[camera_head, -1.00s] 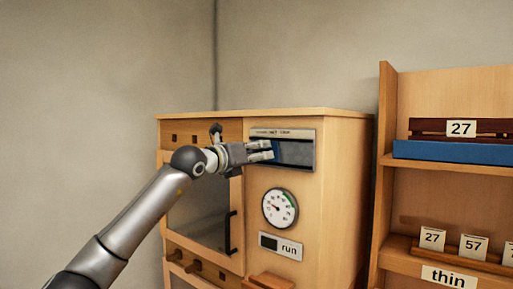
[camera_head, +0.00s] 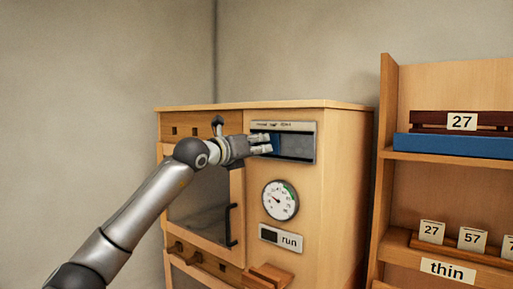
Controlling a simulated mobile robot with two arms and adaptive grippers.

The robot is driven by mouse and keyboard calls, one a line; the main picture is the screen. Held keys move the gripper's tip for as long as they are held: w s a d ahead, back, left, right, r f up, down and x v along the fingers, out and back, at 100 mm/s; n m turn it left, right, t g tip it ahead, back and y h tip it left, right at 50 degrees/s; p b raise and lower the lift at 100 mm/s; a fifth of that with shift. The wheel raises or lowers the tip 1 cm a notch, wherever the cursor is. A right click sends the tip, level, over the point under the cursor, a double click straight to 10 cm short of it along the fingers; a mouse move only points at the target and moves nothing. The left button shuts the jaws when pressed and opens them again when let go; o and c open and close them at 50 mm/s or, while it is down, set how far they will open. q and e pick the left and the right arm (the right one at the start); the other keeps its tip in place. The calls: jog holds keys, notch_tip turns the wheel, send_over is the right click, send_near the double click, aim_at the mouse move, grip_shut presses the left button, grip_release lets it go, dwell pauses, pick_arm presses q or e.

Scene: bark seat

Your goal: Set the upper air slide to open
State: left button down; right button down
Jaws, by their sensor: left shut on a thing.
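The upper air slide is a grey framed panel (camera_head: 300,148) with a label strip along its top, high on the front of the wooden cabinet. A blue piece (camera_head: 274,137) shows at the left end of its dark slot. My left gripper (camera_head: 264,145) reaches in from the left and is shut on the blue piece. Its fingers hide part of this piece and the slot's left end. The label's small words are too blurred to read. My right gripper is not in view.
A round gauge (camera_head: 280,200) and a "run" sign (camera_head: 281,239) are below the panel. A glazed door with a dark handle (camera_head: 232,225) is at left. A wooden shelf with number cards (camera_head: 472,241) stands at right. The wall above the cabinet is bare.

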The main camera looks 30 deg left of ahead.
pick_arm(q)
jog(key=d+b, duration=0.1)
jog(key=d, duration=0.1)
jog(key=d+b, duration=0.1)
jog(key=d, duration=0.2)
jog(key=d+b, duration=0.2)
jog(key=d, duration=0.1)
jog(key=shift+s+d, duration=0.2)
jog(key=shift+s, duration=0.1)
jog(key=shift+a+f, duration=0.1)
jog(key=shift+a, duration=0.15)
jog(key=shift+d, duration=0.1)
jog(key=c, duration=1.4)
grip_release()
jog(key=shift+o, duration=1.3)
jog(key=shift+d, duration=0.2)
jog(key=shift+a, duration=0.15)
jog(key=shift+s+a, duration=0.1)
jog(key=shift+s, duration=0.1)
jog(key=s, duration=1.1)
jog(key=shift+s+a, duration=0.25)
jog(key=shift+s, duration=0.05)
